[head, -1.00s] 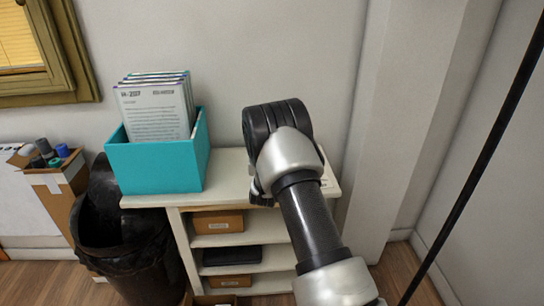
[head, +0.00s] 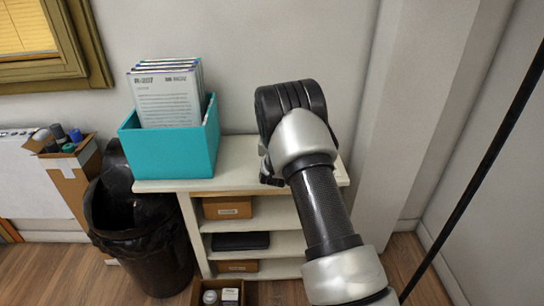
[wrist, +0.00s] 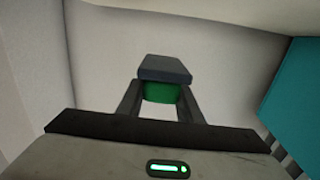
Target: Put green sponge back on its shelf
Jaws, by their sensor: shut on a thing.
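In the wrist view my gripper (wrist: 160,100) is shut on the green sponge (wrist: 160,93). The sponge shows green between the two fingers, with a dark grey slab-like part on its far side; I cannot tell whether that is part of the sponge. In the head view my arm's dark wrist hangs over the right part of the white shelf unit (head: 240,165), and the sponge is hidden behind it. The unit has a top board and open shelves below. I cannot tell whether the sponge touches the unit.
A teal box (head: 172,152) of papers stands on the unit's top left; it also shows in the wrist view (wrist: 295,95). Brown boxes (head: 228,207) and a dark flat case (head: 240,241) lie on the shelves. A black bin (head: 140,240) stands left, a wall pillar right.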

